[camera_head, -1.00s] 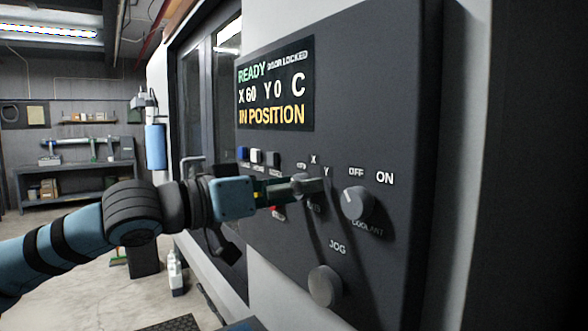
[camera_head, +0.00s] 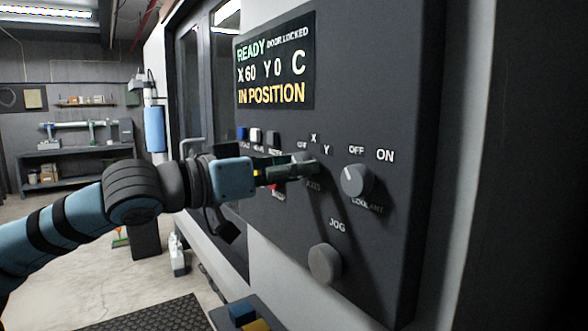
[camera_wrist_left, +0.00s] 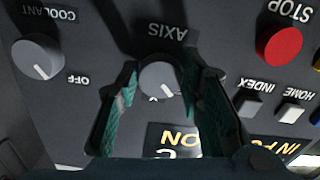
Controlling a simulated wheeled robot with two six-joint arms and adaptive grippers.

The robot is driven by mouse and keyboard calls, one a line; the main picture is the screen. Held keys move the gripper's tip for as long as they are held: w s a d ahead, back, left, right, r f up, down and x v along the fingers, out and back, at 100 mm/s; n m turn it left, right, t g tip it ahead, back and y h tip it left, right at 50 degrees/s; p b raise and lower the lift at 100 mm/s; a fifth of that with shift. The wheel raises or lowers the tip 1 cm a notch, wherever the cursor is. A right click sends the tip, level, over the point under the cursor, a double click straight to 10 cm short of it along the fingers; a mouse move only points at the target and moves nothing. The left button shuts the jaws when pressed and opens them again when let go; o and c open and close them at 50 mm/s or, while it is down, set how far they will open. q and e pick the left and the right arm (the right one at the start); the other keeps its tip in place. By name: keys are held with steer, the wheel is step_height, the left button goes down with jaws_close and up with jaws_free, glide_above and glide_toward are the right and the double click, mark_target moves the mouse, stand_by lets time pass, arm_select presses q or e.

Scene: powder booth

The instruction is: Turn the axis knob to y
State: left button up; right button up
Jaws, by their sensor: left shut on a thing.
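The grey axis knob (camera_wrist_left: 159,79) sits between the two green-lined fingers of my left gripper (camera_wrist_left: 152,92) in the left wrist view. The gripper is shut on the knob. This view is upside down, with the AXIS label above the knob. The knob's white line points to the lower right in this picture; the mark it points at is partly hidden by a finger. In the head view my left gripper (camera_head: 300,167) reaches in from the left and mostly covers the knob, just below the X and Y marks. My right gripper is not in view.
The coolant knob (camera_head: 356,181) is right of the axis knob, and the jog knob (camera_head: 325,264) is below. A red stop button (camera_wrist_left: 280,46) and small index and home buttons are near the gripper. The display (camera_head: 275,69) reads X 60, Y 0, IN POSITION.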

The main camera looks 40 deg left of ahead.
arm_select(q)
steer(key=m, duration=1.8)
steer(key=shift+a+r+m, duration=0.1)
steer(key=shift+a+m, duration=0.1)
steer(key=shift+m, duration=0.2)
steer(key=o, duration=1.2)
steer(key=shift+c, duration=0.2)
